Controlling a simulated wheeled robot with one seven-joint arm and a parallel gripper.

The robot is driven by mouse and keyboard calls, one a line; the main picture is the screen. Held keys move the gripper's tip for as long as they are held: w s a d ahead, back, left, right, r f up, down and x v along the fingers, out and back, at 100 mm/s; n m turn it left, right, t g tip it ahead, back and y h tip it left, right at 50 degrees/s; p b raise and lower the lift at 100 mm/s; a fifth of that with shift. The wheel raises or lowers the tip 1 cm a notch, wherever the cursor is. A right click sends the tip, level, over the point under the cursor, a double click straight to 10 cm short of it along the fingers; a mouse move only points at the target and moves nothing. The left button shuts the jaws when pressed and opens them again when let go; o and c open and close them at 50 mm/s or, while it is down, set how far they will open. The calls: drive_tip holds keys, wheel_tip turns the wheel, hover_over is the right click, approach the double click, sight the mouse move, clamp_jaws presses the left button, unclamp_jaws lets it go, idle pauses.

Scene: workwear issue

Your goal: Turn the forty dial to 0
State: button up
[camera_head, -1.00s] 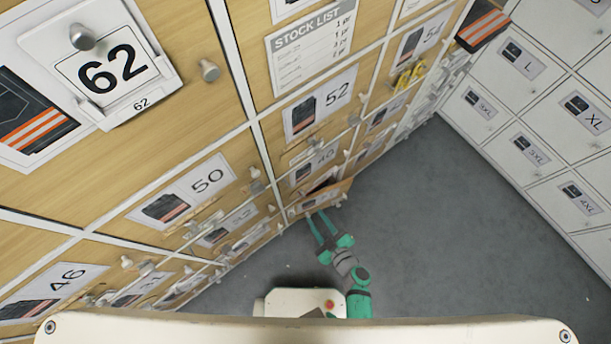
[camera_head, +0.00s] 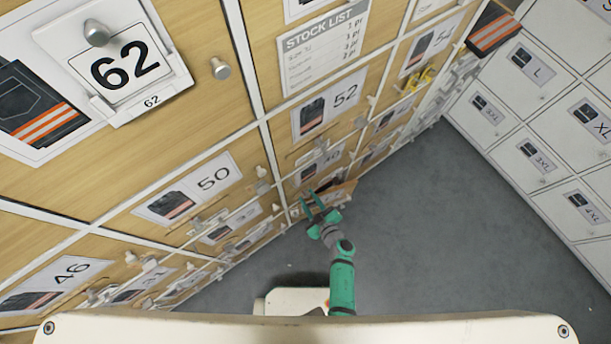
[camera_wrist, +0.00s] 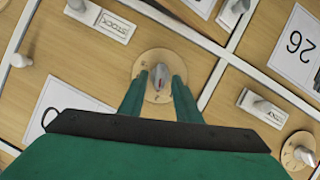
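In the wrist view, a round wooden dial (camera_wrist: 151,62) with a grey pointer knob (camera_wrist: 160,78) with a red mark sits on a wooden cabinet front. My gripper (camera_wrist: 160,84) is open, with one green finger on each side of the knob and a gap to it. The fingers hide parts of the disc, and its markings are too small to read. In the head view, my gripper (camera_head: 315,200) is at the cabinet front below a label that looks like 40 (camera_head: 322,165). The dial is not clear there.
A second dial (camera_wrist: 298,150) and a 26 label (camera_wrist: 295,45) are at the right in the wrist view. White lockers (camera_head: 535,120) stand at the right. The grey floor (camera_head: 430,220) is clear.

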drive_tip(key=shift+a, duration=0.1)
clamp_jaws()
drive_tip(key=shift+a+f+n+t+h, duration=0.25)
drive_tip(key=shift+n+t, duration=0.75)
drive_tip(key=shift+n, duration=1.1)
drive_tip(key=shift+a+f+n+t+h, duration=0.25)
drive_tip(key=shift+n+t, duration=0.75)
drive_tip(key=shift+n, duration=1.1)
drive_tip(key=shift+a+f+n+t+h, duration=0.1)
drive_tip(key=shift+f+n+t+h, duration=0.2)
drive_tip(key=shift+n+t, duration=1.25)
drive_tip(key=shift+n+g, duration=0.55)
drive_tip(key=shift+n, duration=0.2)
unclamp_jaws()
drive_tip(key=shift+d, duration=0.1)
